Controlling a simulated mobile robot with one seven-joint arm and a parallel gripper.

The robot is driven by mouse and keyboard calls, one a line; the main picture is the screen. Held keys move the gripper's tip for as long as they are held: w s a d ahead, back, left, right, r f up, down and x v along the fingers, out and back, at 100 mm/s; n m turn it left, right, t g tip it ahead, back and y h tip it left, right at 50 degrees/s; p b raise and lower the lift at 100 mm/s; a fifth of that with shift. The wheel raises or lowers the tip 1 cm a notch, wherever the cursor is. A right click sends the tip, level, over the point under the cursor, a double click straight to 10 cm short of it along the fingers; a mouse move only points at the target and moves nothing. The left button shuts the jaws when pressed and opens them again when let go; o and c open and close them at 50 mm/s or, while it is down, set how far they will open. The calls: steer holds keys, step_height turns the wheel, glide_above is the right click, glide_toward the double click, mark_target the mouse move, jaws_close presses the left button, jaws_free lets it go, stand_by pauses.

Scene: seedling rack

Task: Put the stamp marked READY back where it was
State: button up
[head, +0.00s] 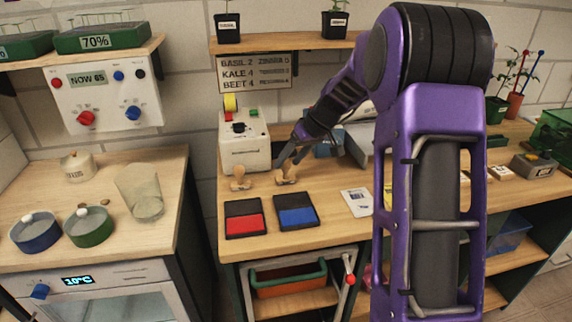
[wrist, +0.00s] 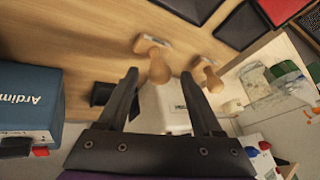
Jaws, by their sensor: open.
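Two wooden-handled stamps stand on the wooden counter behind the ink pads. The right stamp (head: 287,174) is just below my gripper (head: 291,158); the left stamp (head: 240,181) stands a little apart. In the wrist view, my gripper (wrist: 159,77) has its two fingers spread and nothing held. One stamp (wrist: 158,68) shows between the fingertips, and the other stamp (wrist: 211,80) is just right of the right finger. I cannot read any marking, so I cannot tell which one says READY.
A red ink pad (head: 245,222) and a blue ink pad (head: 297,214) lie in front of the stamps. A white machine (head: 243,142) stands behind the left stamp. A blue box (wrist: 28,98) shows at left in the wrist view. A white card (head: 357,202) lies right of the pads.

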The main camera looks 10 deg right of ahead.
steer(key=v, duration=0.9)
steer(key=shift+p, duration=0.3)
steer(key=shift+r, duration=0.1)
